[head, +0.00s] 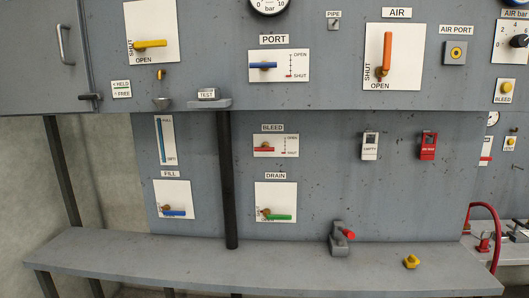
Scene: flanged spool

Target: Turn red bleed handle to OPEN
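The BLEED plate (276,145) is a white panel on the grey wall below the upper cabinet, left of centre. Its red handle (264,149) lies roughly horizontal on the left part of the plate. A small scale on the plate's right side reads OPEN at the top and SHUT at the bottom. The scale's pointer is too small to read surely. My gripper is not in view, and nothing covers the handle.
A dark post (227,180) stands left of the BLEED plate. The DRAIN plate (276,200) with a green handle is below it. A grey bench (270,265) runs along the front, with a red-tipped grey fitting (340,240) and a yellow piece (411,261) on it.

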